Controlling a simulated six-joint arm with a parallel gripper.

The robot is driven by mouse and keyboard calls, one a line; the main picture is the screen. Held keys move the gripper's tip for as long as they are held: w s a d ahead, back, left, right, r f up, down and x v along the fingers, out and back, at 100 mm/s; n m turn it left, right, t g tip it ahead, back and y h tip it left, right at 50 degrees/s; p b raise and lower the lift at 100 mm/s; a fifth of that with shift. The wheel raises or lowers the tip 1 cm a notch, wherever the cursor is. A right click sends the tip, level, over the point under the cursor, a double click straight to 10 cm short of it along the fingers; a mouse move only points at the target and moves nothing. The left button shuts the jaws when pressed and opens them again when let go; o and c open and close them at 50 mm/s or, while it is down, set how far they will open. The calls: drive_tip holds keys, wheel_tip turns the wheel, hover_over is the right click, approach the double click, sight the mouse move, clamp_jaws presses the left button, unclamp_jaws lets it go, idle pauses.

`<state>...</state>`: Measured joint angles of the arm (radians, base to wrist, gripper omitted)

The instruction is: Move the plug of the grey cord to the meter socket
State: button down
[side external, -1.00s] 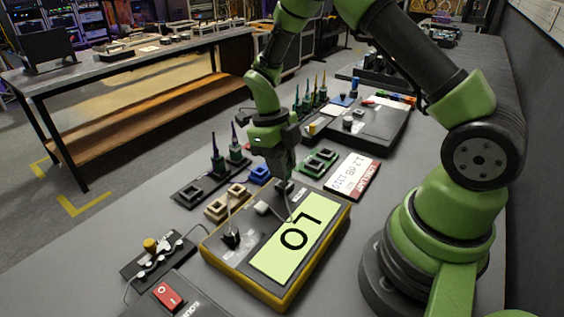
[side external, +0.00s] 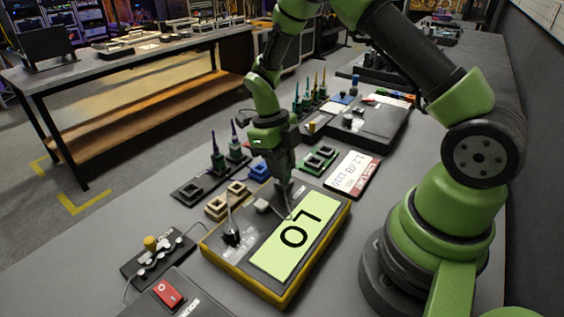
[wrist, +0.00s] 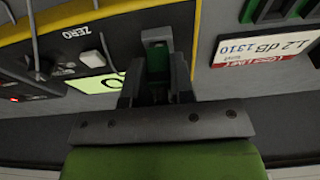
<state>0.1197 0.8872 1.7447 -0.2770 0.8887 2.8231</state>
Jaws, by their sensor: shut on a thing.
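The meter (side external: 215,252) is a dark box with a yellow rim and a pale green display reading LO. A black plug (side external: 232,238) with a thin cord stands in its near left part; it also shows in the wrist view (wrist: 38,72). My gripper (side external: 283,187) points down over the meter's far edge, shut on a small plug mostly hidden by the fingers. A thin grey cord (side external: 289,212) hangs beside the fingertips over the meter. In the wrist view my gripper (wrist: 157,70) has a grey and green piece between its fingers. Whether the held plug touches the meter cannot be told.
Behind the meter are tan blocks (side external: 226,201), a blue block (side external: 259,171), a green double holder (side external: 319,160) and a white label card (side external: 353,174). A power strip (side external: 158,256) and a box with a red switch (side external: 167,294) lie at the near left.

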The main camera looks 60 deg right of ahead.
drive_tip(key=shift+f, duration=0.4)
idle(0.6)
idle(0.4)
drive_tip(key=c, duration=0.9)
unclamp_jaws()
drive_tip(key=shift+r, duration=0.1)
drive_tip(key=shift+r, duration=2.4)
drive_tip(key=shift+r, duration=2)
